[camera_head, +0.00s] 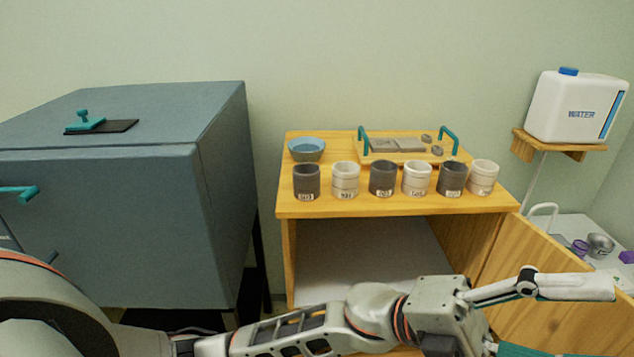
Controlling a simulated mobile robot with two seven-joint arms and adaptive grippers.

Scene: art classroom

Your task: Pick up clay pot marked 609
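Several small clay pots stand upright in a row along the front of a wooden cabinet top, each with a small label too small to read surely, so I cannot tell which is 609. From the left they alternate: dark (306,179), pale (346,178), dark (383,177), pale (417,177), dark (452,177), pale (483,176). My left gripper (572,324) is at the lower right, below and in front of the pots, near the cabinet's open door. Its fingers are spread and look empty; the lower finger is partly cut off. My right gripper is out of view.
The cabinet (390,211) also bears a blue bowl (307,149) and a teal-handled tray (375,158) behind the pots. Its door (560,265) stands open at the right. A blue-grey kiln-like box (150,220) stands left. A water container (572,107) sits on a wall shelf.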

